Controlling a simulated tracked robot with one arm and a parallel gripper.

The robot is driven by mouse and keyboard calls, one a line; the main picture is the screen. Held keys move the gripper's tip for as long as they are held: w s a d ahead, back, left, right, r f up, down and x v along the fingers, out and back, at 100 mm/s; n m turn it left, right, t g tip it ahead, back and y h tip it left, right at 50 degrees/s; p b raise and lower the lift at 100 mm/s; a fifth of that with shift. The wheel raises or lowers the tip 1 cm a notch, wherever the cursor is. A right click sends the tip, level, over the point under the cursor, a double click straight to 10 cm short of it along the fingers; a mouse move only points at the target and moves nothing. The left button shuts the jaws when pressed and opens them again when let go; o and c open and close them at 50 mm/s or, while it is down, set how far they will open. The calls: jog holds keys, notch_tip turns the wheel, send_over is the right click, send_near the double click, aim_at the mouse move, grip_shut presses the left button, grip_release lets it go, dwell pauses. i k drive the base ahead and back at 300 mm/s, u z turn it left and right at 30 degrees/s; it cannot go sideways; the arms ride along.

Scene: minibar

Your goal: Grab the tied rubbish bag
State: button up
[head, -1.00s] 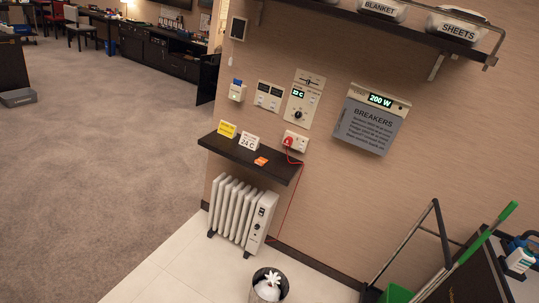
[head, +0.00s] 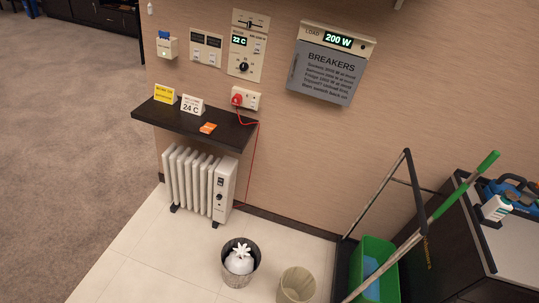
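The tied rubbish bag (head: 239,263) is white with a knotted, splayed top. It sits inside a dark round bin (head: 229,277) on the tiled floor, in the lower middle of the head view. Its knot stands at about the level of the bin's rim. My gripper is not in view, so I cannot see its fingers or whether they hold anything.
A beige empty-looking bin (head: 297,286) stands just right of the dark bin. A white radiator (head: 198,183) stands behind it under a dark shelf (head: 185,124). A trolley with a green bucket (head: 376,262) and long handles is at right. Tiles (head: 135,262) at left are clear.

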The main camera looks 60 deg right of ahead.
aim_at(239, 262)
jog(key=z, duration=2)
jog(key=i, duration=1.05)
jog(key=z, duration=0.05)
